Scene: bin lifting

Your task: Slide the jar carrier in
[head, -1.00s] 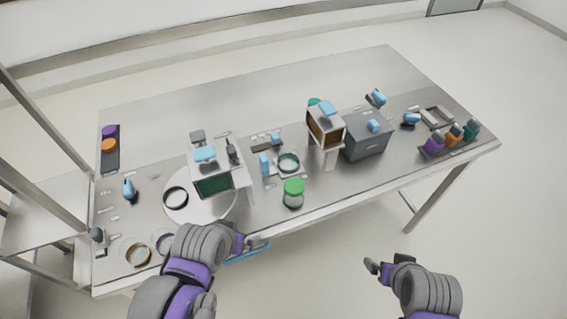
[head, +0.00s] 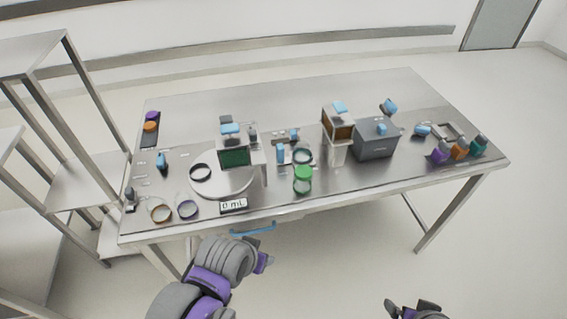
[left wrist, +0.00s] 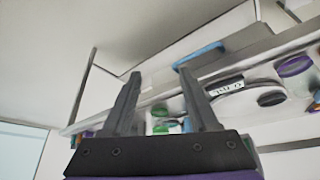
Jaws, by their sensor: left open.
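A blue bar handle (head: 253,229) sits just below the table's front edge, left of centre. It also shows in the left wrist view (left wrist: 200,53), just beyond the fingertips. I cannot make out a separate jar carrier. A glass jar with a green lid (head: 303,174) stands upright on the table near the front edge. My left gripper (head: 266,262) is in front of the table, below the handle and apart from it. In the left wrist view its two fingers (left wrist: 160,74) are spread with nothing between them. My right gripper (head: 412,304) is low at the right, partly cut off.
On the steel table (head: 330,88) stand a device with a dark green screen (head: 236,158), a grey box (head: 376,144) and several coloured jars at the right. A "0 mL" label (head: 233,205) shows at the front. A metal shelf rack (head: 88,180) stands left. The floor at right is clear.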

